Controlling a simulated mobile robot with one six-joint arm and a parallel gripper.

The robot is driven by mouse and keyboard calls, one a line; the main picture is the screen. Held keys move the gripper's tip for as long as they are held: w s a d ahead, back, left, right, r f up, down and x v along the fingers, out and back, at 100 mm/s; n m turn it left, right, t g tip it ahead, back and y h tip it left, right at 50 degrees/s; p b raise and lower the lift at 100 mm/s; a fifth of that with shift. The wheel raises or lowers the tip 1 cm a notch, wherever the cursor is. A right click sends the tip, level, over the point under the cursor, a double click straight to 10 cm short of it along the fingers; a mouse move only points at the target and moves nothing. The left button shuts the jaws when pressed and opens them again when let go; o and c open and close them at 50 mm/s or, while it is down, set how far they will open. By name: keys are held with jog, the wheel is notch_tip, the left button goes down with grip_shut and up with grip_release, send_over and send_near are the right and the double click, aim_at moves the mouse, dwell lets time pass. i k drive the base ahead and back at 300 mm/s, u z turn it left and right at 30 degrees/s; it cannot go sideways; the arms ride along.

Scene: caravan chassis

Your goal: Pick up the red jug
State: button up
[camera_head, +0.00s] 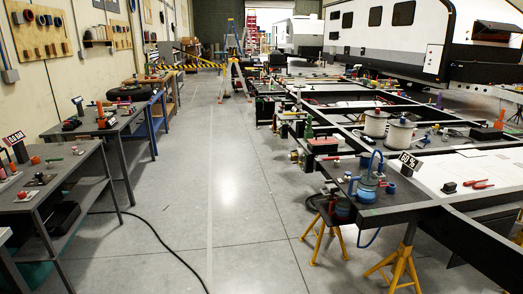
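I cannot pick out a red jug with certainty at this size. A small round red thing (36,160) sits on the near left workbench. Another red thing (22,195) lies closer on the same bench. An orange-red upright thing (101,113) stands on the second bench. A similar orange-red one (500,116) stands on the chassis at the far right. A red box-like thing (322,146) sits on the chassis's left side. My gripper is not in view.
The near workbench (60,176) and second bench (130,126) line the left wall. The chassis frame (425,208) stands on yellow stands (400,268) at right. A dark cable (165,245) crosses the floor. The aisle (225,180) between is otherwise clear, with a stepladder (233,75) farther back.

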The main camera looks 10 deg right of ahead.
aim_at(342, 208)
jog(key=i, duration=1.75)
jog(key=u, duration=1.15)
jog(key=k, duration=0.85)
jog(key=u, duration=0.15)
